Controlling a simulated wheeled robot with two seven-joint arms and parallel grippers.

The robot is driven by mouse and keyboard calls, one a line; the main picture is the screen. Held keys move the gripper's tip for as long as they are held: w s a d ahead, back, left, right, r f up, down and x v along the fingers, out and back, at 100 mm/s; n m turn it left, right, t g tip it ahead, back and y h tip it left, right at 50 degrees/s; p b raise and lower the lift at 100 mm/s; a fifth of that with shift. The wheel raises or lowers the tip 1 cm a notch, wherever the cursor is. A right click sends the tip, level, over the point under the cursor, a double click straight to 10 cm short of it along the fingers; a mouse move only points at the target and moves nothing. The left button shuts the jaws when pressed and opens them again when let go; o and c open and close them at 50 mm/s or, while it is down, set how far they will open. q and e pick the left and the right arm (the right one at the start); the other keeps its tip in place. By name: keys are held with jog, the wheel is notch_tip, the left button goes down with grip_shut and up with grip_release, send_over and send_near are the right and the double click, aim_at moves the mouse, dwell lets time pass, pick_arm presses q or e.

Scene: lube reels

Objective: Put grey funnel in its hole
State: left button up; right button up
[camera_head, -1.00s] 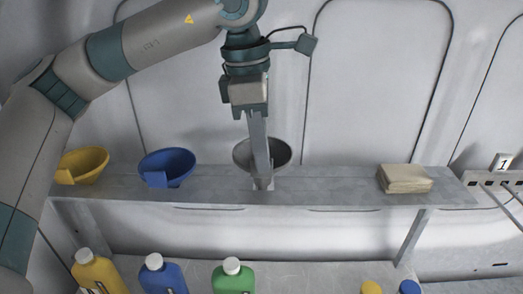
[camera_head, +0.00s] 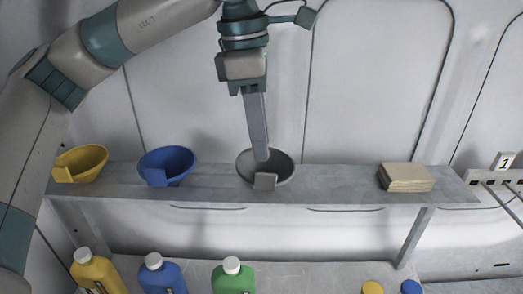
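The grey funnel (camera_head: 283,173) sits on the metal shelf, right of the blue funnel (camera_head: 180,161), with its bowl facing up and its small tab (camera_head: 265,182) toward me. The hole under it is hidden. My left gripper (camera_head: 262,154) points down from above, its fingertips in front of the funnel's bowl and above the tab, apart from the tab. The fingers overlap from this side, so their opening cannot be told. My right gripper is not in view.
The shelf (camera_head: 335,187) also carries a yellow funnel (camera_head: 83,162) at left and a stack of tan cloths or pads (camera_head: 405,178) at right. Yellow, blue and green bottles (camera_head: 233,277) stand below. A rack (camera_head: 500,180) is at the right edge.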

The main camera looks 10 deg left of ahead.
pick_arm(q)
jog(key=shift+s+a+r+b, duration=0.1)
jog(key=shift+r+b, duration=0.2)
jog(key=shift+r, duration=0.55)
jog(key=shift+w+a+r+b, duration=0.1)
jog(key=shift+r+b, duration=0.15)
jog(key=shift+r, duration=0.6)
jog(key=shift+s+a+r+b, duration=0.1)
jog(key=shift+r+b, duration=0.2)
jog(key=shift+r, duration=0.55)
jog(key=shift+f, duration=0.1)
